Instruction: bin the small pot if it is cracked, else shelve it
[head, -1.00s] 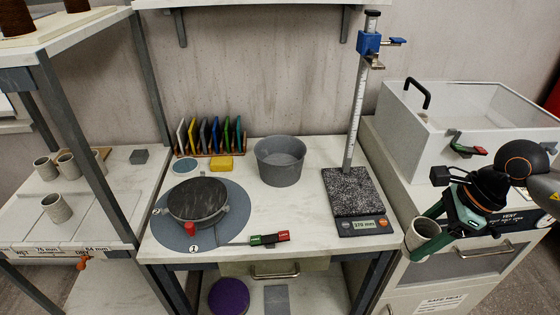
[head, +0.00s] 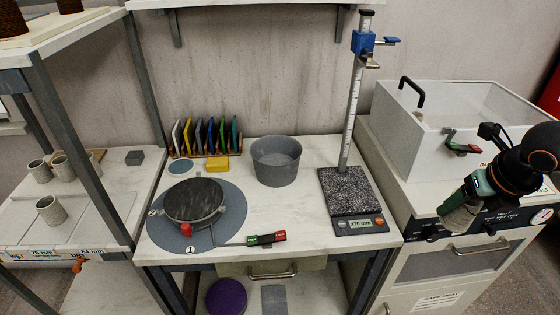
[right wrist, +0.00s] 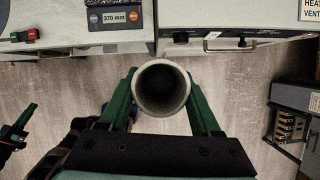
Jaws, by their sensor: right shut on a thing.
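The small pot (head: 459,221) is a pale grey-beige cylinder, held in the air in front of the white cabinet at the right. My right gripper (head: 474,199) is shut on it. In the right wrist view the pot (right wrist: 161,88) sits between the two green fingers, its round mouth facing the camera. Its inside is dark, and I can make out no crack on what shows. The far side of its wall is hidden. Green and black gripper parts, likely of my left gripper (right wrist: 17,132), show at the left edge of that view; their opening is unclear.
A grey tub (head: 277,162), a turntable (head: 194,201) and a height gauge (head: 350,192) reading 370 mm stand on the bench. Several pots (head: 51,210) stand on the left shelf (head: 100,216). A lidded box (head: 432,120) is behind my right arm. Floor in front is open.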

